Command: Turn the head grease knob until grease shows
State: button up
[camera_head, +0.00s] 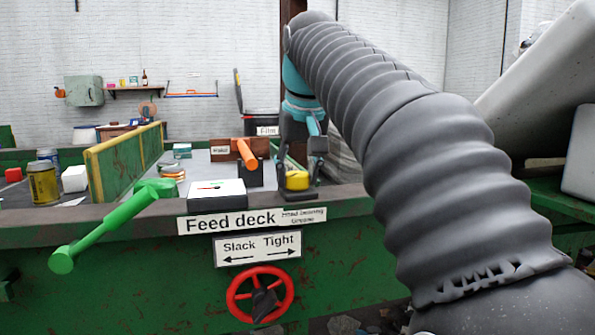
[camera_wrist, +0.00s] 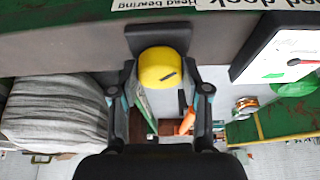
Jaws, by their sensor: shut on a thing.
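The yellow head grease knob (camera_head: 297,181) stands on a dark mount at the deck's front edge, above the "Head bearing Grease" label (camera_head: 303,216). My gripper (camera_head: 299,172) comes down from above and is shut on the knob, one finger on each side. In the wrist view, the knob (camera_wrist: 160,68) sits between the fingers of my gripper (camera_wrist: 161,82), with a short dark line on its round face. A dark block (camera_wrist: 158,38) lies just beyond it. My fingers cover part of the knob in the head view.
Left of the knob are an orange-handled lever (camera_head: 246,154), a white gauge box (camera_head: 216,195) and a green lever (camera_head: 112,222). A red handwheel (camera_head: 260,295) sits below on the deck's front, under the "Slack Tight" sign (camera_head: 257,247). A grey ribbed bundle (camera_wrist: 55,115) is close to one side.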

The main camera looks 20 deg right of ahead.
aim_at(290, 194)
jog(key=m+h+p, duration=0.1)
jog(key=m+p, duration=0.1)
jog(key=shift+a+r+m, duration=0.1)
jog(key=shift+r+m, duration=0.05)
jog(key=shift+m, duration=0.25)
jog(key=shift+f+m+g+h+p, duration=0.1)
jog(key=shift+m+g+h+p, duration=0.25)
jog(key=shift+m, duration=0.6)
jog(key=shift+f+m+g+h+p, duration=0.15)
jog(key=shift+m+h, duration=0.3)
jog(key=shift+m, duration=0.5)
jog(key=o, duration=1.1)
jog(key=shift+r, duration=0.1)
jog(key=shift+v, duration=3.75)
